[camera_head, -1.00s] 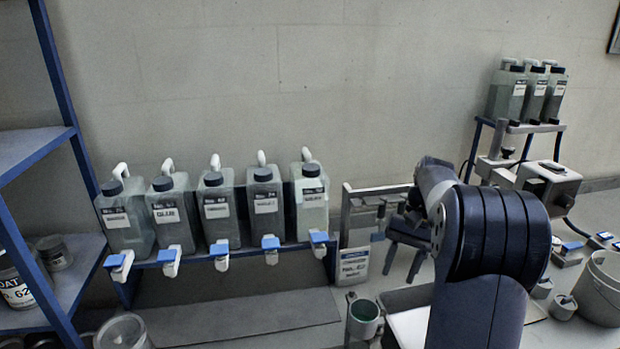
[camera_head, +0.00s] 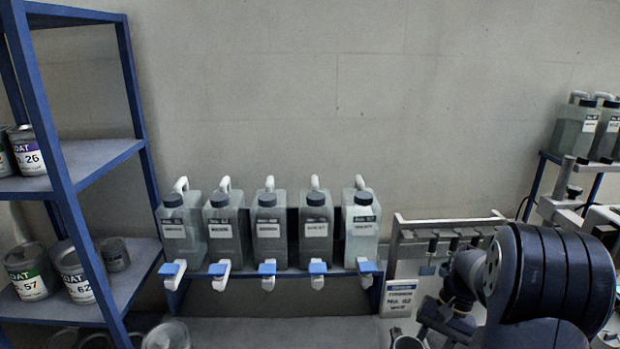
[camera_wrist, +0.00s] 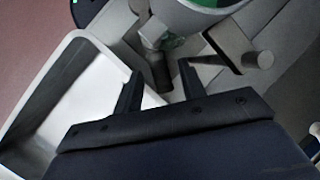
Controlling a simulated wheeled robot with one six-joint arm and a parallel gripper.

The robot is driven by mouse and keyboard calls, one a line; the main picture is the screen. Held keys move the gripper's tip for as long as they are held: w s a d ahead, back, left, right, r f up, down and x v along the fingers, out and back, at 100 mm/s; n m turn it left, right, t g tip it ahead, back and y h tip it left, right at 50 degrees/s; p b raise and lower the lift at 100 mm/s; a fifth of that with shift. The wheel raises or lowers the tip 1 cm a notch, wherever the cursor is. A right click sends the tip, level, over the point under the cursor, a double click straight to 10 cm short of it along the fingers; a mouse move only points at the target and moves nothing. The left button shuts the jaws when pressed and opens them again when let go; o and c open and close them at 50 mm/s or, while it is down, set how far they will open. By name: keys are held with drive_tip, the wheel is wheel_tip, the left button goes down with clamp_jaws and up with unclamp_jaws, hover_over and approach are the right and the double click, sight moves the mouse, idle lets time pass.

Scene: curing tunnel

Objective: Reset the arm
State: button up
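My arm reaches in at the lower right of the head view, with my gripper (camera_head: 450,312) at its end, low in front of the small rack. In the wrist view my gripper (camera_wrist: 160,88) shows two dark fingers held apart, with nothing clasped between them. Beyond the fingertips is a dark, stubby part below a round vessel with a green inside (camera_wrist: 200,5). A white-floored tray (camera_wrist: 85,95) lies to the left of the fingers. In the head view the arm hides part of the bench.
A row of several jugs (camera_head: 268,230) with blue-tapped spouts stands on a blue rack against the wall. A blue shelf (camera_head: 95,155) with paint cans (camera_head: 30,272) is at left. A small rack (camera_head: 445,222) and a labelled card (camera_head: 398,298) stand by the arm. More jugs (camera_head: 577,128) are at right.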

drive_tip(key=shift+w+d+r, duration=0.2)
drive_tip(key=shift+r, duration=0.3)
drive_tip(key=b+v, duration=0.1)
drive_tip(key=v, duration=0.8)
drive_tip(key=p+x, duration=0.1)
drive_tip(key=x, duration=0.8)
drive_tip(key=shift+s+a+f, duration=0.15)
drive_tip(key=shift+f, duration=0.05)
drive_tip(key=shift+s+f, duration=0.1)
drive_tip(key=shift+f, duration=0.3)
drive_tip(key=m, duration=0.1)
drive_tip(key=m+t, duration=0.1)
drive_tip(key=shift+s+d+m+y+b, duration=0.3)
drive_tip(key=shift+d, duration=0.05)
drive_tip(key=shift+r, duration=0.2)
